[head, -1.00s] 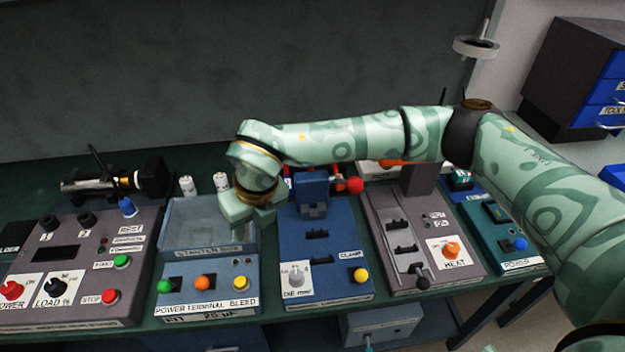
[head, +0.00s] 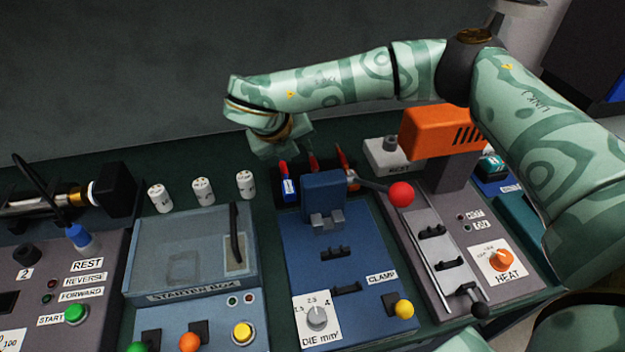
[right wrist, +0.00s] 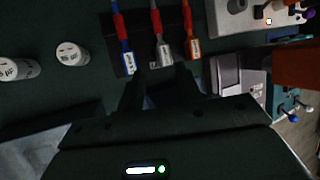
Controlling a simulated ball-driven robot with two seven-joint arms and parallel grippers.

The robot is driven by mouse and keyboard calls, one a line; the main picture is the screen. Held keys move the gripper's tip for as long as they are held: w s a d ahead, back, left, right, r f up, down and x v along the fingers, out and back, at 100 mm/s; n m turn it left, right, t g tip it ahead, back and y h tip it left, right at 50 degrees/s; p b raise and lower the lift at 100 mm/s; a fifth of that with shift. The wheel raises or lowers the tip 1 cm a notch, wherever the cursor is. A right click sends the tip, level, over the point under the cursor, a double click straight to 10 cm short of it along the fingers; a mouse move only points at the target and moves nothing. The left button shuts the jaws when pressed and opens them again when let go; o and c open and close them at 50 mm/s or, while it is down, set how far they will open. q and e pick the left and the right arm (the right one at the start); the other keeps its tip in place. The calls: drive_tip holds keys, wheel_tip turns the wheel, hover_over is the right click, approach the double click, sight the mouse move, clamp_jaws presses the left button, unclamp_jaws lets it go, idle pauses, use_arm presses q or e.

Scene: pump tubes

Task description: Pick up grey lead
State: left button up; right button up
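The grey lead (right wrist: 161,40) stands between a blue lead (right wrist: 124,40) and an orange lead (right wrist: 191,35) in the right wrist view, each with a red sleeve and a white label. In the head view the leads stand in a dark holder behind the blue clamp device; the red upper part of the middle lead (head: 313,163) shows there. My right gripper (right wrist: 160,85) looks open and empty, its dark fingers just short of the grey lead's labelled end. In the head view my right gripper (head: 283,150) is beside the leads, above the bench's back. My left gripper is not in view.
The clamp device (head: 323,200) with a red-knobbed lever (head: 401,194) stands in front of the leads. An orange heat unit (head: 440,130) is to their right. Several white cylinders (head: 203,191) stand left. The starter box (head: 180,250) is front left.

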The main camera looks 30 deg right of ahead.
drive_tip(key=b, duration=0.3)
approach(315, 169)
drive_tip(key=f, duration=0.2)
drive_tip(key=d+f, duration=0.1)
drive_tip(key=shift+s, duration=0.3)
drive_tip(key=b+x, duration=0.3)
drive_tip(key=x, duration=0.2)
drive_tip(key=shift+w+f, duration=0.15)
drive_tip(key=shift+w, duration=0.05)
drive_tip(key=shift+d, duration=0.15)
drive_tip(key=shift+c, duration=0.7)
clamp_jaws()
